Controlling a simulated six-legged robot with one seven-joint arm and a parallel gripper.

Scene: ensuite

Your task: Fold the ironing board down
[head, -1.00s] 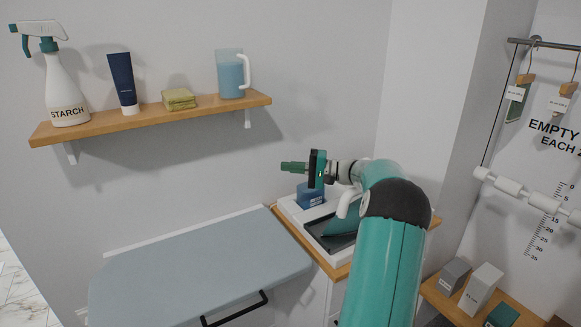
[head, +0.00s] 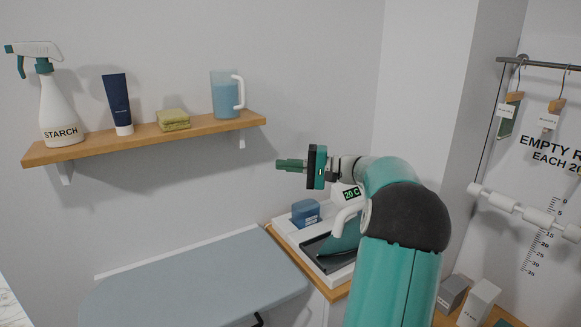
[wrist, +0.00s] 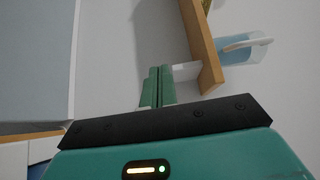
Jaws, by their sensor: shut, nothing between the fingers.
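The ironing board (head: 200,292) has a pale blue-grey top and extends out from the wall at the lower left of the head view. Part of it also shows at the left of the wrist view (wrist: 35,60). A dark bar shows only as a small piece under its right front edge. My gripper (head: 280,164) is shut and empty, pointing left in the air above the right end of the board. Its green fingers (wrist: 157,88) lie together in the wrist view. The gripper is apart from the board.
A wooden shelf (head: 150,136) above the board holds a starch spray bottle (head: 60,112), a dark blue tube (head: 118,105), a yellow-green sponge (head: 173,119) and a blue jug (head: 226,95). A counter (head: 335,292) at right holds an iron and a blue container (head: 305,214). A rail with hangers stands far right.

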